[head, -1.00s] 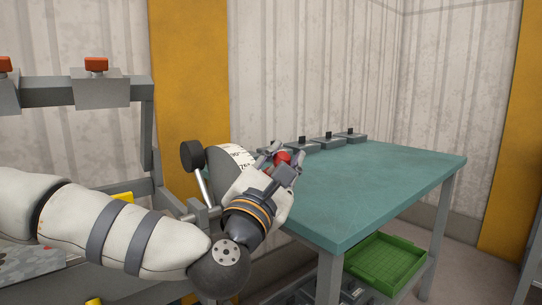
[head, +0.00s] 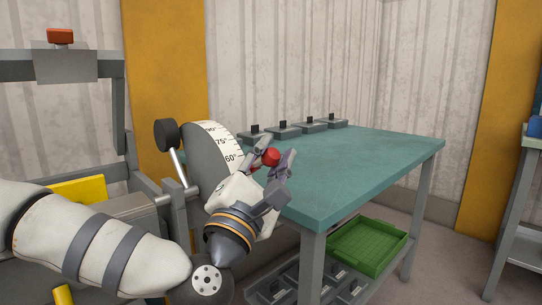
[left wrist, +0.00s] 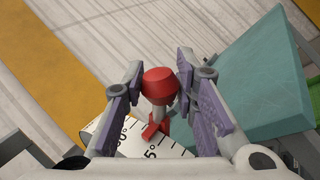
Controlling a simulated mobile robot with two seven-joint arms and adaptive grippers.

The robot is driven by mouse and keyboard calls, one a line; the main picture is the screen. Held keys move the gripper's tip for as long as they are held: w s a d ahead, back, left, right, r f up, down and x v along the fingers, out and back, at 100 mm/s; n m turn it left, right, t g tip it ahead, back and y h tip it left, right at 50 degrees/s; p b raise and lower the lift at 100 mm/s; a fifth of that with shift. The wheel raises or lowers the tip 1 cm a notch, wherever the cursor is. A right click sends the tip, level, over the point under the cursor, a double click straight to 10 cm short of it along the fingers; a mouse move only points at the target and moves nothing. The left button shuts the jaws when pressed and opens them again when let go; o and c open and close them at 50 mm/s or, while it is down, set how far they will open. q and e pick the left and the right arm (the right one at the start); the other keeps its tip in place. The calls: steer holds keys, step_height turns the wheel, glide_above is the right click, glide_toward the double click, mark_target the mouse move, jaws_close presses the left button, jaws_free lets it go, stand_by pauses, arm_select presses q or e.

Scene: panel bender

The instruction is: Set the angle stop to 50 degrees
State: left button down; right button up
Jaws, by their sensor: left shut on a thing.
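The angle stop is a grey disc (head: 203,158) with a white degree scale (head: 222,141) on its rim. In the head view the marks 75° and 60° show above my left gripper (head: 272,158). The gripper is shut on the red knob (head: 271,155), with a finger on either side of it. In the left wrist view the red knob (left wrist: 160,86) sits on a grey stem with a red pointer (left wrist: 154,131) at the scale. Labels ending in 0° and 5° show beside the pointer, but its exact reading cannot be told. My right gripper is out of view.
A teal-topped table (head: 350,170) stands right of the disc, with several small grey blocks along its back edge. A green crate (head: 367,248) is on its lower shelf. A black round weight (head: 167,135) on a rod is left of the disc.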

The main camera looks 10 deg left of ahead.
arm_select(q)
steer(key=c, duration=1.3)
jaws_free()
steer(key=v, duration=1.2)
steer(key=shift+d+f, duration=0.1)
